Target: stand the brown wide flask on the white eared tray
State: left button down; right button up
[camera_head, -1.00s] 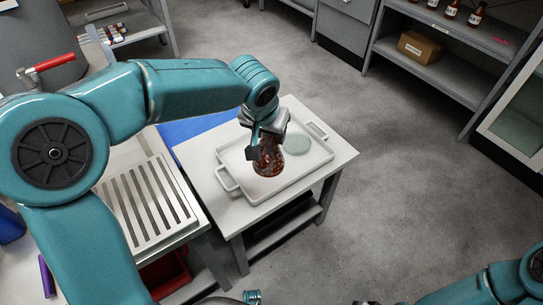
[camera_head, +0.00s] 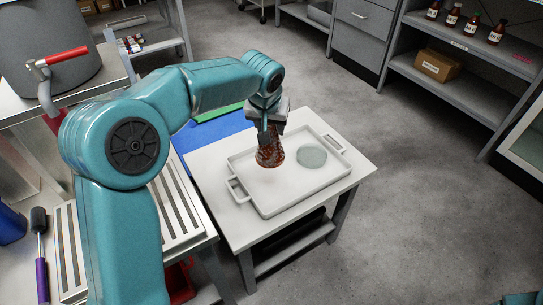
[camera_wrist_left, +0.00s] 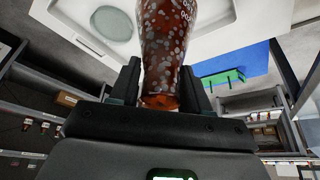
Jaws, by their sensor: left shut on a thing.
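The brown flask (camera_head: 270,156) is upright over the left part of the white eared tray (camera_head: 283,201). My left gripper (camera_head: 269,132) is shut on the flask near its top. The wrist view shows the speckled brown flask (camera_wrist_left: 167,45) between the two dark fingers of the left gripper (camera_wrist_left: 162,92). The flask's base is close above the tray floor; I cannot tell whether it touches. The right gripper is not in view.
A round pale glass disc (camera_head: 311,157) lies on the tray, right of the flask. The tray sits on a small white table (camera_head: 222,167). A slatted metal rack (camera_head: 174,221) stands left of it. A blue sheet (camera_head: 208,133) lies behind.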

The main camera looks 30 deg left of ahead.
aim_at(270, 150)
pick_arm(q)
notch_tip(270, 150, down, 9)
jog(key=shift+b, duration=1.1)
jog(key=shift+f, duration=0.15)
jog(key=c, duration=0.5)
grip_release()
jog(key=shift+r, duration=0.2)
jog(key=p+v, duration=0.2)
jog(key=v, duration=1)
jog(key=shift+p, duration=0.35)
